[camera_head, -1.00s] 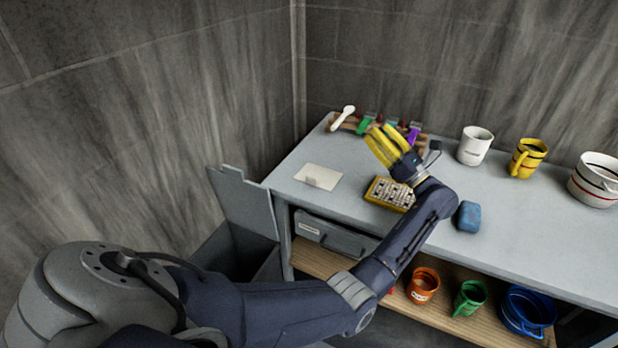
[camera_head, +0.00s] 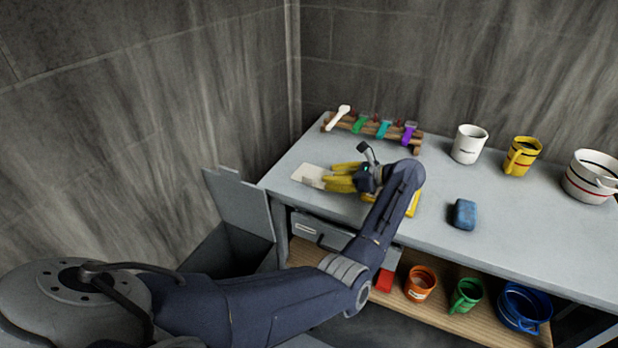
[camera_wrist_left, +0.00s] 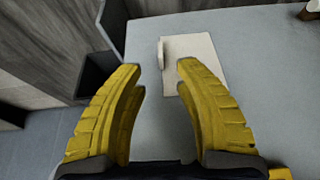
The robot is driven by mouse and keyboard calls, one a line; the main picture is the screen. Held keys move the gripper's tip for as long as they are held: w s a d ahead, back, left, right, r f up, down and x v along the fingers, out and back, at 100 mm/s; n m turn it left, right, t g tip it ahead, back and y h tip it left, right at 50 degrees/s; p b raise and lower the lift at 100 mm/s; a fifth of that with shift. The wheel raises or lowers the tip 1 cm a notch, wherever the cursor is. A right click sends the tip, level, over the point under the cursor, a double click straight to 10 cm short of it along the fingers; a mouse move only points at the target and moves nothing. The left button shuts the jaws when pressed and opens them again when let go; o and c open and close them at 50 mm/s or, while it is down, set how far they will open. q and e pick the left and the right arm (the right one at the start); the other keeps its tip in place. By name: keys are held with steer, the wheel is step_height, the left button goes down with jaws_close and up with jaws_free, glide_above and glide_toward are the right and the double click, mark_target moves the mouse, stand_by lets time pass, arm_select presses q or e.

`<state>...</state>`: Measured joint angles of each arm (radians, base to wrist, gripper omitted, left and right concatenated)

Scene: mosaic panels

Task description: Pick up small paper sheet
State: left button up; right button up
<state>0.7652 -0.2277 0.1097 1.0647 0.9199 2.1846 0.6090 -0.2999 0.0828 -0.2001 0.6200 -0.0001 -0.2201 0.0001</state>
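The small paper sheet (camera_head: 308,173) lies flat on the grey table near its left end. In the left wrist view the sheet (camera_wrist_left: 201,52) lies ahead of the fingertips, with a small pale tab standing up at its left edge. My left gripper (camera_head: 329,176) has yellow fingers pointing left, at the sheet's right side, and covers part of it in the head view. In the left wrist view the fingers (camera_wrist_left: 159,66) are spread apart with nothing between them. The right gripper is in neither view.
A wooden rack (camera_head: 375,130) with several coloured items stands behind. A yellow object (camera_head: 413,203) is partly hidden under my arm. A blue block (camera_head: 464,214), white mug (camera_head: 469,144) and yellow mug (camera_head: 522,156) stand to the right. An open bin (camera_head: 240,210) adjoins the table's left end.

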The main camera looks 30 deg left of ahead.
mark_target(307, 177)
arm_select(q)
steer(key=shift+x, duration=5.1)
steer(key=shift+c, duration=0.4)
jaws_close()
